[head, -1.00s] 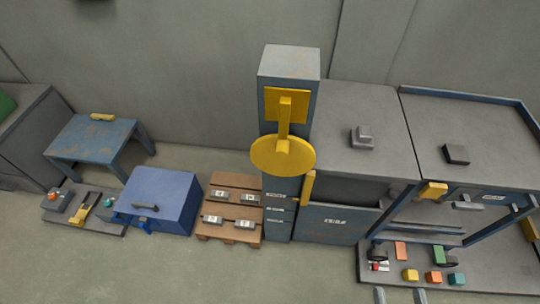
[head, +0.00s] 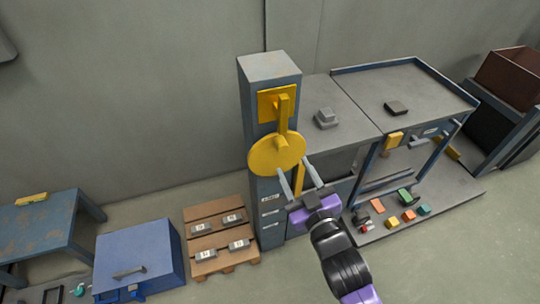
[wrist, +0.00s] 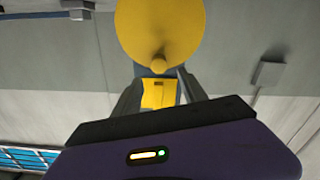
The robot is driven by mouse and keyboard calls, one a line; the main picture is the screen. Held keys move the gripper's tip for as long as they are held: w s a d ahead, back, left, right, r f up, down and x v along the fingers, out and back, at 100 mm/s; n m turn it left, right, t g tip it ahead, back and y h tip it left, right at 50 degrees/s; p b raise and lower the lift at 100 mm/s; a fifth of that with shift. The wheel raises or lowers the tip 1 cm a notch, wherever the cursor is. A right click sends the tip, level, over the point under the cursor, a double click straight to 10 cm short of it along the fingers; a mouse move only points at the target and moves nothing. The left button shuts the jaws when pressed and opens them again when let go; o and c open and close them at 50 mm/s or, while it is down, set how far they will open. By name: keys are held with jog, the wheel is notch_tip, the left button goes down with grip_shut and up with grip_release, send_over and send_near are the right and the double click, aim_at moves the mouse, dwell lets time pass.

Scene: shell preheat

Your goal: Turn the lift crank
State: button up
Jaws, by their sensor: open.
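The lift crank is a yellow disc (head: 277,153) with a short knob (head: 282,141), on the front of a tall blue-grey column (head: 262,100). A yellow bar and square plate (head: 272,104) sit above the disc. My gripper (head: 298,178) is in front of the disc's lower right edge, its two fingers apart and empty. In the wrist view the disc (wrist: 150,25) and its knob (wrist: 158,64) appear beyond the open fingers. I cannot tell whether a finger touches the disc.
A wooden pallet (head: 222,256) with several labelled blocks stands left of the column, beside a blue box (head: 140,258) and a blue table (head: 40,228). A grey-topped bench (head: 400,92) stands right, with small coloured blocks (head: 393,222) on its low shelf.

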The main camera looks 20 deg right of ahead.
aim_at(284, 150)
jog(key=shift+w+d+f+p, duration=0.1)
jog(key=shift+w+p, duration=0.3)
jog(key=shift+w, duration=3.5)
jog(key=shift+c, duration=0.4)
grip_shut()
